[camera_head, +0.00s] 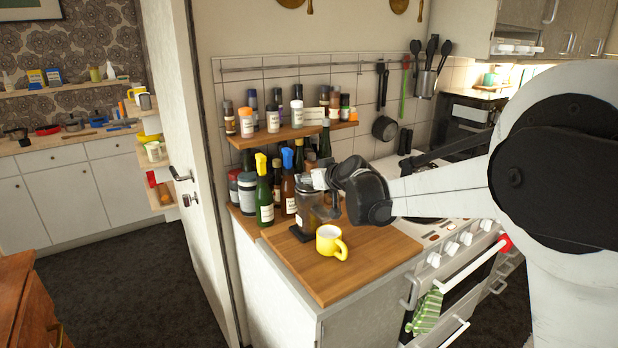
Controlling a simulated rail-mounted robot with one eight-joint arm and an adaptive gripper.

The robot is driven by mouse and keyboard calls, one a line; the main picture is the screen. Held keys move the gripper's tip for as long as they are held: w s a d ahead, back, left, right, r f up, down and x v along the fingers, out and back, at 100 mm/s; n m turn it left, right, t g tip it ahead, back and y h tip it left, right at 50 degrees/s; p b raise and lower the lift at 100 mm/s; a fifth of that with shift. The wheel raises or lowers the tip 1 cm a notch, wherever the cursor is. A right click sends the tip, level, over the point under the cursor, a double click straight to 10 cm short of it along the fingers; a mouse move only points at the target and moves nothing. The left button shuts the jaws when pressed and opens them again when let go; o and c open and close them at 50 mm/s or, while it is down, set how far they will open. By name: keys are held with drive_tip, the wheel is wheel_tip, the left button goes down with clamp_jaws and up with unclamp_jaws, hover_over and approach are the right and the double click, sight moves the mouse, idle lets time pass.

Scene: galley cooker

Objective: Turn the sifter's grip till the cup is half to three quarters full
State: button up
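A yellow cup (327,245) stands upright on the wooden worktop, with its handle toward the lower right. Its inside is too small to read, so I cannot tell how full it is. My gripper (319,180) reaches in from the right at the top of this jar. The gripper hides part of the jar's upper right side and any grip there. I cannot tell whether the fingers are closed on it.
Several bottles crowd behind and left of the jar, among them a green one with a yellow top (264,195). A spice shelf (290,133) hangs above. The cooker (440,235) is to the right. The front of the wooden worktop (350,275) is clear.

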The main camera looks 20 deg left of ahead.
drive_tip(key=v, duration=1.2)
idle(2.0)
drive_tip(key=s+d+r+m+h, duration=0.1)
drive_tip(key=s+d+m+h, duration=0.1)
drive_tip(key=s+d, duration=0.65)
drive_tip(key=s+d+m+h, duration=0.2)
drive_tip(key=s+d, duration=0.3)
drive_tip(key=d, duration=0.7)
drive_tip(key=s+d+f+m+g+h, duration=0.1)
drive_tip(key=s+d+f+m+h, duration=0.2)
drive_tip(key=s+d, duration=0.6)
drive_tip(key=s+d+f+m+h, duration=0.2)
drive_tip(key=s+d+f, duration=0.4)
drive_tip(key=s+d, duration=0.4)
drive_tip(key=shift+s+d+m+g+h, duration=0.2)
drive_tip(key=shift+s+m+g+h, duration=0.3)
drive_tip(key=shift+s, duration=0.5)
